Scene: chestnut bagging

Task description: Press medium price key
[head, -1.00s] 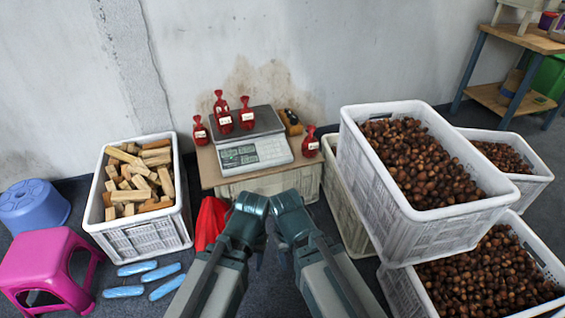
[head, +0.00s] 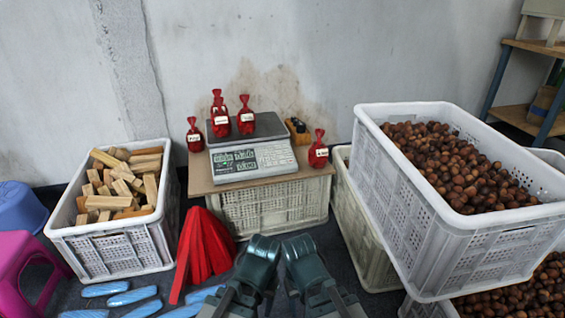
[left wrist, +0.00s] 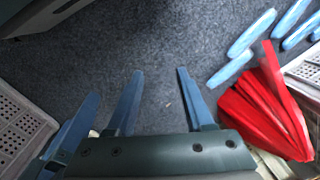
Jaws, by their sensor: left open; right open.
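The scale (head: 252,159) stands on a wooden board (head: 196,174) over a white crate, with its grey keypad and small display facing me. Single keys are too small to read, so I cannot tell which is the medium price key. Red bags (head: 246,117) stand on or behind its dark plate. My left gripper (head: 258,262) and right gripper (head: 301,262) are side by side in front of the crate, below and apart from the scale. Their fingertips are hidden in the head view. The left wrist view shows my left gripper's fingers (left wrist: 158,80) spread and empty above the floor.
A crate of wood blocks (head: 92,248) stands left, with a pink stool (head: 20,262) nearby. Red folded bags (head: 204,248) and blue items (head: 133,295) lie in front. Stacked chestnut crates (head: 470,255) crowd the right. A red bag (head: 318,152) stands right of the scale.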

